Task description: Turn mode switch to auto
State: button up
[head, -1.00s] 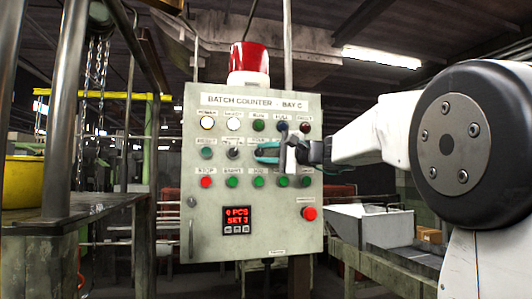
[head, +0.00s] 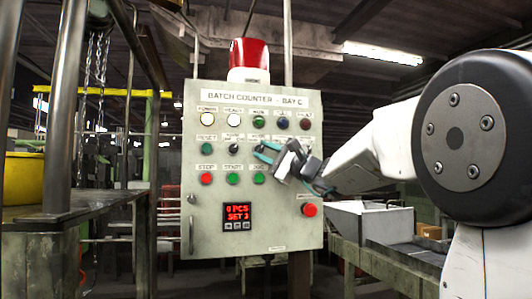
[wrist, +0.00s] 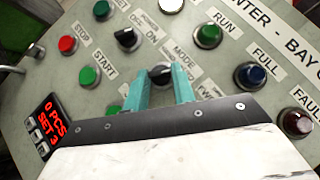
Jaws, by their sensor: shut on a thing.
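The mode switch (wrist: 160,75) is a black knob beside the MODE label in the wrist view. My gripper (wrist: 162,84) has its two teal fingers on either side of the knob, shut on it. In the wrist view the knob's pointer and part of the position labels are covered by my gripper, so its setting cannot be read. In the head view my gripper (head: 265,151) is at the middle row of the grey control panel (head: 212,265), tilted, and hides most of the switch.
A second black knob (wrist: 127,38) sits close by, with green START (wrist: 89,76) and red STOP (wrist: 68,45) buttons beyond it. RUN (wrist: 208,36) and FULL (wrist: 250,74) lamps are on the other side. A red button (head: 309,210) is at the panel's lower right.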

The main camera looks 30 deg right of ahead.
jog(key=o, duration=1)
jog(key=shift+s, duration=0.1)
jog(key=v, duration=0.7)
jog(key=shift+s+d+f, duration=0.1)
jog(key=shift+s+f, duration=0.05)
jog(key=shift+s, duration=0.1)
